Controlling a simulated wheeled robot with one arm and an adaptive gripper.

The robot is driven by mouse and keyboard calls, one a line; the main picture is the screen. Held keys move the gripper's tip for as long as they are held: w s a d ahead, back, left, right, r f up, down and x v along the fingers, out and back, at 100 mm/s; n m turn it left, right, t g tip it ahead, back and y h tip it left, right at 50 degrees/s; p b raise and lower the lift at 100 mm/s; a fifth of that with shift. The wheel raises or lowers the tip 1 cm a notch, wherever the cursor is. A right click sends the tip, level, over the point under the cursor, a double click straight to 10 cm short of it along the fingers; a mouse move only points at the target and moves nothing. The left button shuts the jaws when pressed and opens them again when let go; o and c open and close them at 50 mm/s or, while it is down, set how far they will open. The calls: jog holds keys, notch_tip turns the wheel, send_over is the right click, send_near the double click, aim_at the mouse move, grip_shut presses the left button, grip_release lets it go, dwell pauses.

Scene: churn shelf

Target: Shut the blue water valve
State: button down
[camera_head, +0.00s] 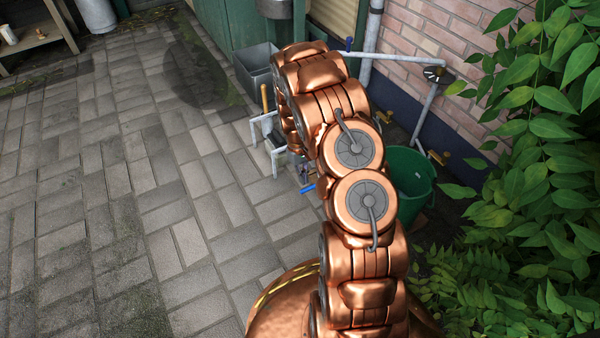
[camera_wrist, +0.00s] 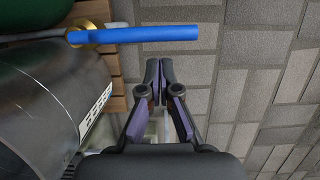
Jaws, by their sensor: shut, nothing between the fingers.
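A blue lever handle (camera_wrist: 150,34) with a brass hub at its left end lies across the upper part of the wrist view. My gripper (camera_wrist: 160,68) points at it from below in that view, with its fingertips together and empty, and a small gap shows between the tips and the lever. A blue handle (camera_head: 308,188) also shows in the head view, just left of my arm. My arm hides most of what is around it there, including most of the gripper.
A green bucket (camera_head: 410,185) stands right of my arm near the brick wall (camera_head: 440,35). A grey bin (camera_head: 256,70) stands behind. Leafy plants (camera_head: 545,130) fill the right side. The paving (camera_head: 130,200) at left is largely clear. A dark rounded container (camera_wrist: 40,95) is left of my gripper.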

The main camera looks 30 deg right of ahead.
jog(key=shift+s+r, duration=0.15)
jog(key=shift+s, duration=0.6)
jog(key=shift+s+r, duration=0.1)
